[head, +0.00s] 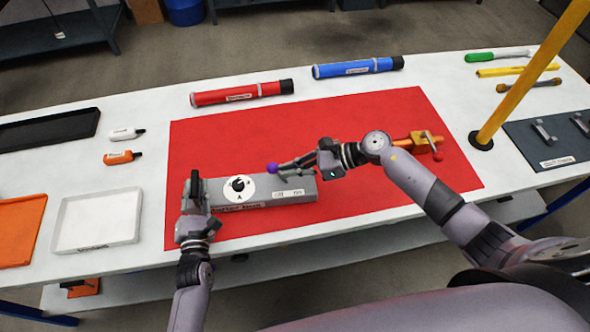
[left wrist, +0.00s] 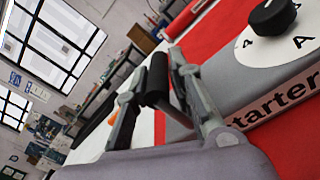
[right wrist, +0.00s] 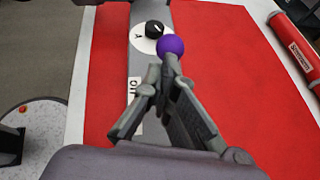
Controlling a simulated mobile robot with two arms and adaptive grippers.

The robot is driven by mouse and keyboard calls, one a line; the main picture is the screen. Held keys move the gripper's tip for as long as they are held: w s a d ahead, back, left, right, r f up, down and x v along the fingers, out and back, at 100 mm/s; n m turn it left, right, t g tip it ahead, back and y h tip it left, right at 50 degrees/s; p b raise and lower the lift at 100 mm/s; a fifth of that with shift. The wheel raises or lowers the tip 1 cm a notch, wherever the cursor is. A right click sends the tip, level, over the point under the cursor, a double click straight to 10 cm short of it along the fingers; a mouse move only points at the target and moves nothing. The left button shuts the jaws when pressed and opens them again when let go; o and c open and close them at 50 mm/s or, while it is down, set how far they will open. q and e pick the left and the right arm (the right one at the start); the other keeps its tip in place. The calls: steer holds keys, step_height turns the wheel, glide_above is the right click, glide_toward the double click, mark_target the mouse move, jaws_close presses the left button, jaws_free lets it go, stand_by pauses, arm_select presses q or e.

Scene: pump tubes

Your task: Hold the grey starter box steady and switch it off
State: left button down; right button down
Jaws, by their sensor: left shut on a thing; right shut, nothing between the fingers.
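The grey starter box (head: 260,204) lies flat near the front of the red mat. It has a white dial with a black knob (head: 239,185) and small labels toward its right end. My left gripper (head: 196,190) is shut on the box's left end; the left wrist view shows its fingers (left wrist: 180,85) at that end. A purple ball (head: 272,168) on a thin stem stands over the box, right of the dial. My right gripper (head: 292,163) is shut, with its fingertips at the stem below the ball in the right wrist view (right wrist: 168,85). Whether they touch it is unclear.
A red tube (head: 238,94) and a blue tube (head: 355,68) lie behind. An orange-and-copper part (head: 418,143) with a red knob lies right of my right gripper. A yellow post (head: 530,75) rises at right. A white tray (head: 97,220) is at left. The mat's middle (head: 250,135) is clear.

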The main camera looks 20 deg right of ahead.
mark_target(309, 186)
arm_select(q)
steer(key=shift+s+f, duration=0.1)
steer(key=shift+f, duration=0.15)
arm_select(e)
steer(key=shift+f, duration=0.1)
steer(key=shift+s+d+f, duration=0.15)
steer(key=shift+d+f, duration=0.05)
steer(key=shift+d, duration=0.35)
steer(key=shift+s+d+f, duration=0.1)
steer(key=shift+d+f, duration=0.05)
steer(key=shift+d, duration=0.35)
steer(key=d, duration=0.1)
steer(key=s+d, duration=0.1)
steer(key=shift+d+f, duration=0.3)
arm_select(q)
steer(key=c, duration=1.7)
jaws_free()
steer(key=o, duration=0.4)
steer(key=shift+r, duration=0.15)
arm_select(e)
steer(key=r+v, duration=0.1)
steer(key=v, duration=0.9)
steer(key=shift+a, duration=0.2)
steer(key=shift+w+r, duration=0.1)
steer(key=shift+r, duration=0.05)
